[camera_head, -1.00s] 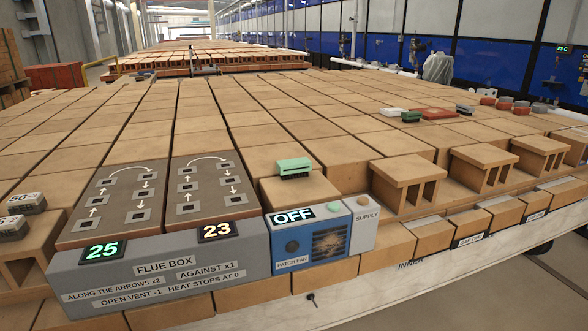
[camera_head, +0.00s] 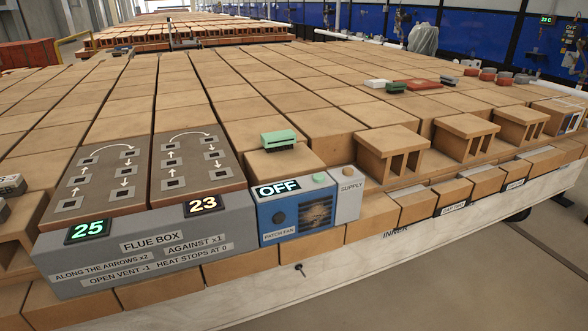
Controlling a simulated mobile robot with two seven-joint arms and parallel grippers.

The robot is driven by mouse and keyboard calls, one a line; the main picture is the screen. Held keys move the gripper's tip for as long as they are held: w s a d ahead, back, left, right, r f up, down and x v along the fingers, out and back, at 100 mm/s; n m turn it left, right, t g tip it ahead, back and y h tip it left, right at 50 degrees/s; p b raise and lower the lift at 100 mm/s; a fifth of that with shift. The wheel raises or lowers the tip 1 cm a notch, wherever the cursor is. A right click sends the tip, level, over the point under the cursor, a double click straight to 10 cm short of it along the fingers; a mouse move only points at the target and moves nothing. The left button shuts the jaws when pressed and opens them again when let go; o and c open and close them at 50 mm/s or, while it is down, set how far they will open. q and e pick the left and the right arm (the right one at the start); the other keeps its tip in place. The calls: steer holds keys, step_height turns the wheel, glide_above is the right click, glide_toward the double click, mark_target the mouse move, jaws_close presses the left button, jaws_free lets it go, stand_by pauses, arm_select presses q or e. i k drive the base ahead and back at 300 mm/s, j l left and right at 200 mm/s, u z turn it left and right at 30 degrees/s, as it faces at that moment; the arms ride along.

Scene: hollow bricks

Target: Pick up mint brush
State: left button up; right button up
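The mint brush (camera_head: 279,138) has a pale green top and dark bristles. It lies bristles down on a single brick (camera_head: 285,163) just behind the blue patch fan box (camera_head: 290,214), near the middle of the head view. A darker green brush (camera_head: 396,87) lies farther back at the right. Neither of my grippers is in view.
The grey flue box (camera_head: 150,245) with displays 25 and 23 stands at the front left. Hollow bricks (camera_head: 392,152) stand along the right front edge. A white block (camera_head: 375,84) and a red plate (camera_head: 418,85) lie back right. The floor (camera_head: 500,270) at lower right is clear.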

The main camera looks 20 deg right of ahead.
mark_target(277, 141)
steer(key=l+u, duration=0.1)
steer(key=u, duration=0.25)
steer(key=l+u, duration=0.1)
steer(key=u, duration=0.25)
steer(key=l+u, duration=0.15)
steer(key=u, duration=0.15)
steer(key=k+l+u, duration=0.1)
steer(key=l+u, duration=0.2)
steer(key=k+l+u, duration=0.1)
steer(key=l+u, duration=0.2)
steer(key=l, duration=0.25)
